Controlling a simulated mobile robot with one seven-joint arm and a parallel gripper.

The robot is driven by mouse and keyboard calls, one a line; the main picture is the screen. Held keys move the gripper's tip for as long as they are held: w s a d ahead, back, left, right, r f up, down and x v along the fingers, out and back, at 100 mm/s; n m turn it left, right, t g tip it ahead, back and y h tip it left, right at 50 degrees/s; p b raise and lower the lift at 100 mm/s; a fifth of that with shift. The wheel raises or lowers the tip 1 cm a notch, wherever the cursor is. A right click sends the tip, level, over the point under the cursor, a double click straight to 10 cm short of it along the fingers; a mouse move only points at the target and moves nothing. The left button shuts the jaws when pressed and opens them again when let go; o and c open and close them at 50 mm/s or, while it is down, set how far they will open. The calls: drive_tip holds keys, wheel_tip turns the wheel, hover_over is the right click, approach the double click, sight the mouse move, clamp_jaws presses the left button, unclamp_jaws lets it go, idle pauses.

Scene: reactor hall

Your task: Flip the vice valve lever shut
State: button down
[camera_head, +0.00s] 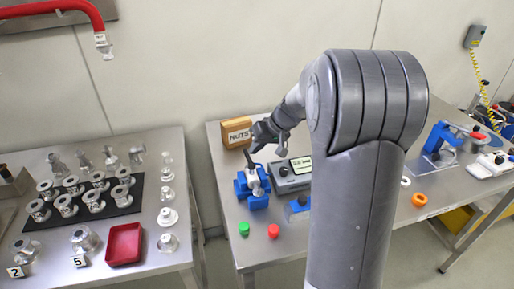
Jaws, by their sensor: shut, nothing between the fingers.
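A blue vice (258,201) stands on the right-hand metal table, near its left end. A small metal valve (254,180) is held upright in the vice. Its dark lever (248,158) sticks up from the top of the valve and leans up and to the left. My gripper (257,147) is shut and empty, just above and right of the lever tip. I cannot tell whether it touches the lever. My arm comes in from the right and hides part of the table behind it.
A grey device with a lit display (290,180) stands right beside the vice. A wooden NUTS box (237,132) is behind. Green (244,229) and red (273,231) caps lie in front. A left table (150,270) holds metal parts and a red tray (124,243).

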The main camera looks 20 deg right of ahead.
drive_tip(key=shift+w+a, duration=0.1)
drive_tip(key=n+g, duration=0.1)
drive_tip(key=a+n+g, duration=0.1)
drive_tip(key=n, duration=0.1)
drive_tip(key=a+n+y, duration=0.1)
drive_tip(key=n, duration=0.1)
drive_tip(key=shift+w+a+g, duration=0.1)
drive_tip(key=shift+w+g, duration=0.2)
drive_tip(key=shift+g, duration=0.1)
drive_tip(key=s+a+n+g+h, duration=0.2)
drive_tip(key=a+n+g, duration=0.3)
drive_tip(key=n, duration=0.7)
drive_tip(key=shift+s+a+n+g+h, duration=0.25)
drive_tip(key=shift+s+n+g, duration=0.2)
drive_tip(key=shift+g, duration=0.35)
